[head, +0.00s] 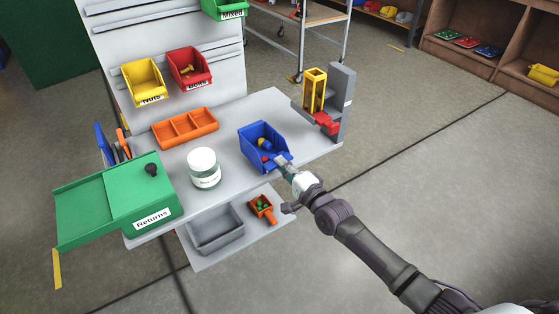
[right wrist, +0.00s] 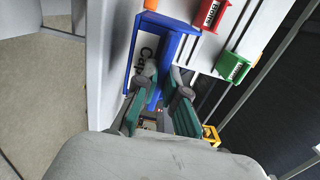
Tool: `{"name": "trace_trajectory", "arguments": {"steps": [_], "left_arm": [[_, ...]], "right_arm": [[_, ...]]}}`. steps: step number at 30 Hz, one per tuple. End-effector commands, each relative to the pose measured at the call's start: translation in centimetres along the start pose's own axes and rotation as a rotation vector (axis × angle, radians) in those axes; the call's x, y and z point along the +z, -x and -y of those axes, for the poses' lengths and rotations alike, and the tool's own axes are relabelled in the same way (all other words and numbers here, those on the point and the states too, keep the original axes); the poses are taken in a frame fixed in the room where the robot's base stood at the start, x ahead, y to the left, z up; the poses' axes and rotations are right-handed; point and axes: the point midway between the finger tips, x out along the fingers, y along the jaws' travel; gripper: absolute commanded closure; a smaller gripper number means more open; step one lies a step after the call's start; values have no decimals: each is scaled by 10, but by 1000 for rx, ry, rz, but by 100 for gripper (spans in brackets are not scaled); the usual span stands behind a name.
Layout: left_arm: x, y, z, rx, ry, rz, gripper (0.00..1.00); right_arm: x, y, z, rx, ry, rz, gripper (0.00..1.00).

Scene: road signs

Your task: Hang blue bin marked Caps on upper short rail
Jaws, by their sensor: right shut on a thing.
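The blue bin (head: 258,131) is at the right part of the grey bench, with small yellow and red pieces inside. I cannot tell whether it rests on the bench or is just above it. In the right wrist view the blue bin (right wrist: 177,46) shows a label reading Caps, partly covered by a finger. My right gripper (head: 281,161) is shut on the bin's front edge; its fingers (right wrist: 160,92) show on both sides of a blue wall. The grey back panel (head: 188,30) carries dark horizontal rails, its upper part cut by the frame. My left gripper is out of view.
A yellow Nuts bin (head: 143,80) and red bin (head: 189,66) hang on the panel; a green Mixed bin (head: 226,9) is higher right. An orange tray (head: 186,128), white jar (head: 204,168) and green Returns box (head: 118,204) stand left. A grey fixture (head: 343,98) stands right.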

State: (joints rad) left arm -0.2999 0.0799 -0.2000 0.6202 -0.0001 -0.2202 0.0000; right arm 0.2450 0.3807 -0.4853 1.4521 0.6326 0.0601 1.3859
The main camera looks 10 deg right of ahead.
Motion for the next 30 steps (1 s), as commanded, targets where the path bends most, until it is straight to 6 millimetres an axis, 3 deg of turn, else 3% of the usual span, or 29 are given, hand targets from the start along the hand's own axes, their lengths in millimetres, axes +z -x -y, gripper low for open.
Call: {"name": "trace_trajectory", "arguments": {"steps": [30], "left_arm": [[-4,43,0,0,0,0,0]], "right_arm": [[0,101,2,-1,0,0,100]]}}
